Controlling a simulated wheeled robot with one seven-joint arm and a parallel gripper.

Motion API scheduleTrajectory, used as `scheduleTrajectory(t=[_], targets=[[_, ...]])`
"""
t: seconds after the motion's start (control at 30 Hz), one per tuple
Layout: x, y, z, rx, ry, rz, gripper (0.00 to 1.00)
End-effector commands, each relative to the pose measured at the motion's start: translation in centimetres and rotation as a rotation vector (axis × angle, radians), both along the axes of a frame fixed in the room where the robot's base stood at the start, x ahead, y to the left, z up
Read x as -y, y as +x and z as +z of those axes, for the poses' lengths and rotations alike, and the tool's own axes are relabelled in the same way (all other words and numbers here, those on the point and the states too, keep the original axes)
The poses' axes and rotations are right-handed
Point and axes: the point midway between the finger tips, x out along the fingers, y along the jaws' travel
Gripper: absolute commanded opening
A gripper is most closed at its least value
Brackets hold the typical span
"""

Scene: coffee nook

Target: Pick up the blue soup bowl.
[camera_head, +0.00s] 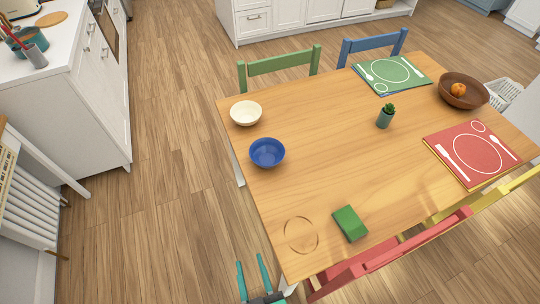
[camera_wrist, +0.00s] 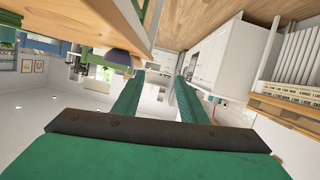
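The blue soup bowl (camera_head: 267,153) stands upright near the left edge of the wooden table in the head view. It looks empty. My gripper (camera_head: 255,272) is at the bottom of the head view, off the table's near left edge and well apart from the bowl. Its two teal fingers are spread with nothing between them. The fingers also show in the wrist view (camera_wrist: 157,95), open and empty. I cannot make out the blue bowl with certainty in the wrist view.
A cream bowl (camera_head: 246,113) stands just behind the blue one. A green sponge-like block (camera_head: 350,223), a small potted plant (camera_head: 386,117), a wooden bowl (camera_head: 464,91) and placemats share the table (camera_head: 320,150). Chairs line its sides. The floor to its left is clear.

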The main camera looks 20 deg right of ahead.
Motion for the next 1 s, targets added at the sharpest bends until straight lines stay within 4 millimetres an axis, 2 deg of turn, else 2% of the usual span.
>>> scheduleTrajectory(t=[0.03,0.27,0.47,0.6,0.8,1.0], targets=[[0.5,2.0,-0.4,-0.002,-0.014,-0.006,0.39],[3.0,9.6,-2.1,-0.059,-0.083,-0.028,0.39],[5.7,16.3,-1.8,-0.11,-0.134,-0.046,0.39],[7.8,20.7,-0.8,-0.146,-0.164,-0.056,0.39],[10.2,25.6,1.3,-0.191,-0.195,-0.06,0.39],[11.3,27.7,2.5,-0.215,-0.208,-0.06,0.39]])
